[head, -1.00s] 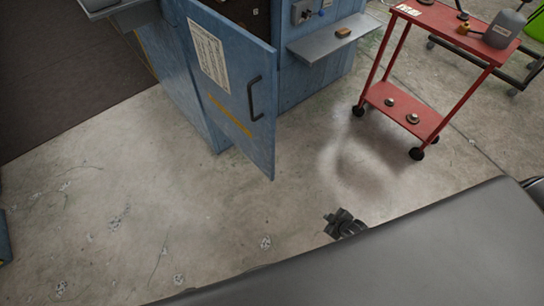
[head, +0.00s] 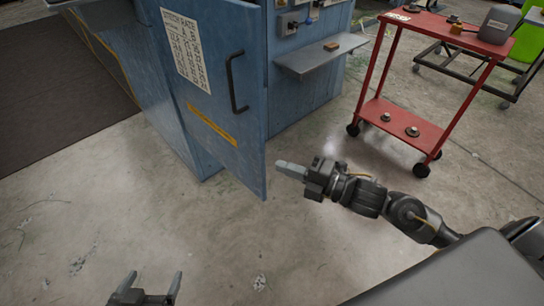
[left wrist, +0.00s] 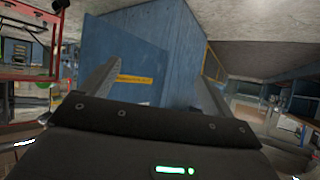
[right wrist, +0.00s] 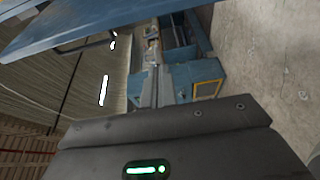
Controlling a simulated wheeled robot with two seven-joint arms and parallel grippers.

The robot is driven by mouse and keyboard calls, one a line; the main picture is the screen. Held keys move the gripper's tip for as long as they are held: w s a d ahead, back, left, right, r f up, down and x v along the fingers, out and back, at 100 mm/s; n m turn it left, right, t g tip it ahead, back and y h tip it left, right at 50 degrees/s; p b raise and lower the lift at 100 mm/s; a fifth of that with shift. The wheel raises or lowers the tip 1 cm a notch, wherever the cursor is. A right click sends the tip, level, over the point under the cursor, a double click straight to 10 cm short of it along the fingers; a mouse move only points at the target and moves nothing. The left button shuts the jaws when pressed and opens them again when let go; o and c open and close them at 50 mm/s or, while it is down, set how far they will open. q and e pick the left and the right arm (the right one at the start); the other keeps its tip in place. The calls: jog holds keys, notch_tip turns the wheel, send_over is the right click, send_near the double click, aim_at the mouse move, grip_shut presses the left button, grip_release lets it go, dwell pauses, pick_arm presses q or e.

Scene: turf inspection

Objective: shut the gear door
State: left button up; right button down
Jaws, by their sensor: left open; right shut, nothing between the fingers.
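The blue gear door (head: 215,85) stands swung open from the blue machine, upright, with a dark handle (head: 238,82), a printed sheet and a yellow strip on its face. In the left wrist view the blue panel with a yellow strip (left wrist: 135,79) shows beyond the fingers. In the right wrist view a blue panel (right wrist: 75,25), apparently the door, crosses the top. My right gripper (head: 279,167) is shut and empty, just right of the door's free lower edge in the picture; I cannot tell whether it touches. My left gripper (head: 152,284) is open and empty, low in front of the door.
A red cart (head: 414,127) with pucks on its lower shelf stands at the right. A grey shelf (head: 318,58) juts from the machine beyond the door. A dark mat (head: 60,85) lies at the left. The concrete floor (head: 100,200) before the door is clear.

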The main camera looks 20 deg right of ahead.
aim_at(264, 147)
jog(key=w+a, duration=0.1)
jog(key=w, duration=0.1)
jog(key=w+a, duration=0.1)
jog(key=w, duration=0.2)
jog(key=w+a, duration=0.1)
jog(key=w, duration=0.2)
jog(key=shift+w+a+f+b, duration=0.1)
jog(key=shift+w+a+b, duration=0.05)
jog(key=shift+a+b, duration=0.2)
jog(key=shift+w+d, duration=0.2)
jog(key=shift+d, duration=0.2)
pick_arm(q)
jog(key=shift+w+d+r+t+h, duration=0.25)
jog(key=shift+d+r+t+h, duration=0.1)
jog(key=shift+d+r, duration=0.15)
jog(key=shift+w+d+r+t+h, duration=0.25)
jog(key=shift+d+r+t, duration=0.1)
jog(key=shift+d+r, duration=0.1)
jog(key=shift+w+r, duration=0.1)
jog(key=shift+m, duration=0.3)
pick_arm(e)
jog(key=shift+w+d, duration=0.1)
jog(key=shift+d, duration=0.05)
